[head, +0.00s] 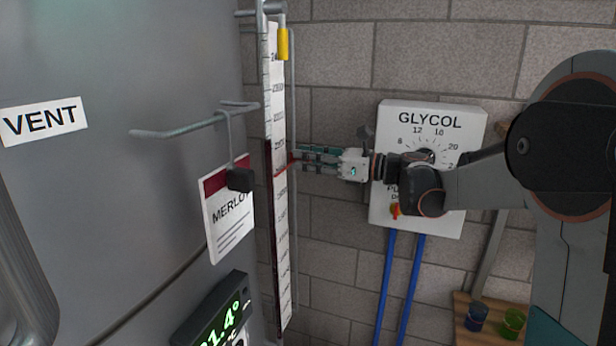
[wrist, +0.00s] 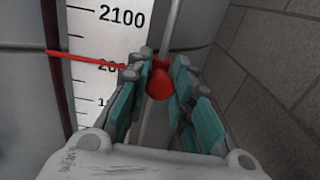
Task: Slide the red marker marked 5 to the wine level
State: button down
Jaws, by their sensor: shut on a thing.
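The red marker (wrist: 160,84) sits on a thin vertical rod, and my gripper (wrist: 158,72) is shut on it. Its red pointer (wrist: 90,58) reaches left across the white scale (wrist: 108,20), below the 2100 mark. Any number on the marker is not visible. In the head view, my gripper (head: 300,158) comes from the right to the scale (head: 281,230), and the red pointer (head: 281,169) shows there. The dark red wine column (head: 269,200) stands along the scale's left edge; its top appears a little above the pointer. In the wrist view, wine (wrist: 56,80) shows above and below the pointer.
A steel tank (head: 110,220) with a VENT label (head: 43,121), a handle (head: 190,124) and a MERLOT card (head: 230,215) fills the left. A GLYCOL panel (head: 460,215) is on the block wall behind my arm.

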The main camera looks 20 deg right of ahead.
notch_tip(320, 180, up, 8)
jog(key=p, duration=0.3)
jog(key=shift+f, duration=0.1)
jog(key=c, duration=1.4)
grip_release()
jog(key=v, duration=1.2)
